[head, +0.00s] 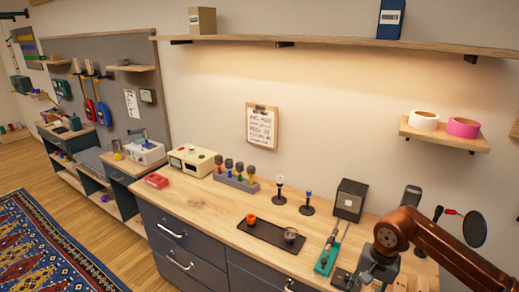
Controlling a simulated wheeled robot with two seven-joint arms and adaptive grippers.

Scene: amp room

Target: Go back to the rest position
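My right arm comes in from the lower right as a copper-coloured link. Its grey gripper (372,274) is at the bottom edge, over the front right part of the wooden worktop (205,212). The gripper is small and partly cut off, so I cannot tell whether it is open or shut, or whether it holds anything. My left gripper is not in view.
Near the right gripper are a green-based tool (327,258), a dark tray (262,235) with small items on it, and a black box (350,199). A round black disc (474,229) stands behind the arm. The worktop's left front is clear.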

